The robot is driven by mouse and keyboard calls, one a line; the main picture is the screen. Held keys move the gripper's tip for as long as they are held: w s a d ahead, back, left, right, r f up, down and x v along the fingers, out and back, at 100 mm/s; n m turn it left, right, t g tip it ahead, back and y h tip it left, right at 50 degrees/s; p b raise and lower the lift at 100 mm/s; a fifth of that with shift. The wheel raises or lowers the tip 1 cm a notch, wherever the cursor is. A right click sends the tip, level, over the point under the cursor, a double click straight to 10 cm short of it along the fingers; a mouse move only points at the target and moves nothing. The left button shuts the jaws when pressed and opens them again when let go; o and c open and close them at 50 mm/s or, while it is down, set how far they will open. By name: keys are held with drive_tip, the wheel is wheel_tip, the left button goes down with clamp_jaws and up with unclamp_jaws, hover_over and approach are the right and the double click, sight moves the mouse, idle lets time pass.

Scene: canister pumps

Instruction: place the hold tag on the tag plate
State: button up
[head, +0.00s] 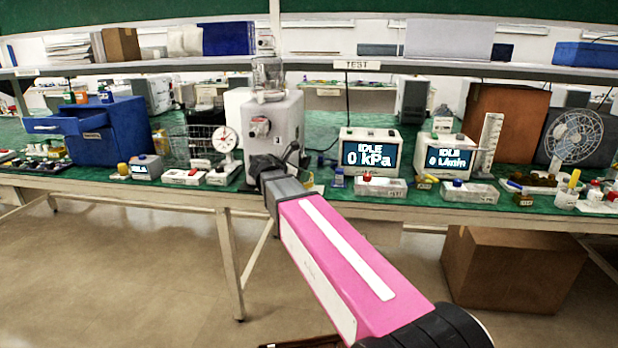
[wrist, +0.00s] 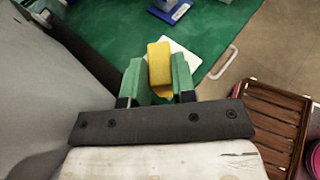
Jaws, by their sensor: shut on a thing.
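A yellow block-like piece, which looks like the hold tag (wrist: 159,62), is held between the two green fingertips of my gripper (wrist: 159,82) in the wrist view. My gripper is shut on it above the green bench top. A flat white plate (wrist: 186,57), likely the tag plate, lies on the bench just beyond and partly behind the tag. I cannot tell whether the tag touches it. In the head view my gripper is at the bench's front edge before the grey-white machine (head: 273,125), and my arm hides much of that spot.
The machine's grey body fills the left of the wrist view, close to my gripper. A blue-and-white item (wrist: 170,9) stands beyond the plate. To the right in the head view are the kPa display (head: 370,155) and several small items along the bench (head: 420,200).

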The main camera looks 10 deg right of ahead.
drive_tip(key=x, duration=0.3)
drive_tip(key=shift+w+d+r, duration=0.1)
drive_tip(key=shift+d+r, duration=0.05)
drive_tip(key=shift+d, duration=0.05)
drive_tip(key=shift+f, duration=0.35)
drive_tip(key=shift+f, duration=0.1)
drive_tip(key=o, duration=0.9)
drive_tip(key=v, duration=1.2)
